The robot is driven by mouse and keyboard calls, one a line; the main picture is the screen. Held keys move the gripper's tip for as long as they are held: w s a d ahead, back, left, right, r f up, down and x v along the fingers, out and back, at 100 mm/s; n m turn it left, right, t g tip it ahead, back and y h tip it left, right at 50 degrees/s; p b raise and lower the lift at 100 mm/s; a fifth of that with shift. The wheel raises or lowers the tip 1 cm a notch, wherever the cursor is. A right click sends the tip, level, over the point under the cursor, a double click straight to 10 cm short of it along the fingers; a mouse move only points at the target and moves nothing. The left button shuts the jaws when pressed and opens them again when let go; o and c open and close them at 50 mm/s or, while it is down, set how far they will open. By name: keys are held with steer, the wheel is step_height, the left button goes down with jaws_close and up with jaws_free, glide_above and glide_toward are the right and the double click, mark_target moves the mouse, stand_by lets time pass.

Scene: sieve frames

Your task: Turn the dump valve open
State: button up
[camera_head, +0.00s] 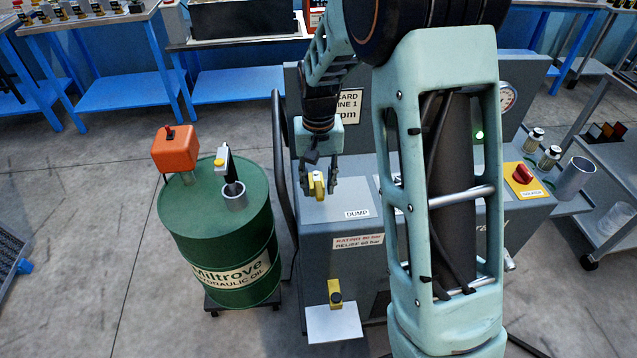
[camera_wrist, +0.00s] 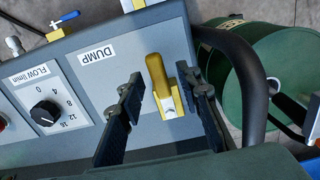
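The dump valve (camera_head: 318,184) is a yellow lever on the grey top panel of the machine, beside the DUMP label (camera_head: 357,213). In the wrist view the yellow lever (camera_wrist: 157,72) points away from its base, toward the panel's far edge. My gripper (camera_head: 319,194) is pointed down at the panel with its two dark fingers on either side of the lever. In the wrist view my gripper (camera_wrist: 162,88) is open, with visible gaps between both fingers and the lever. My arm hides part of the panel in the head view.
A green oil drum (camera_head: 228,235) with an orange box (camera_head: 175,150) on it stands left of the machine. A dark curved hose (camera_wrist: 250,65) runs near the valve. A flow knob (camera_wrist: 45,113) and a red isolator switch (camera_head: 522,173) are on the panel.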

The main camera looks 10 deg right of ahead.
mark_target(318, 189)
step_height(318, 189, up, 12)
stand_by(0.6)
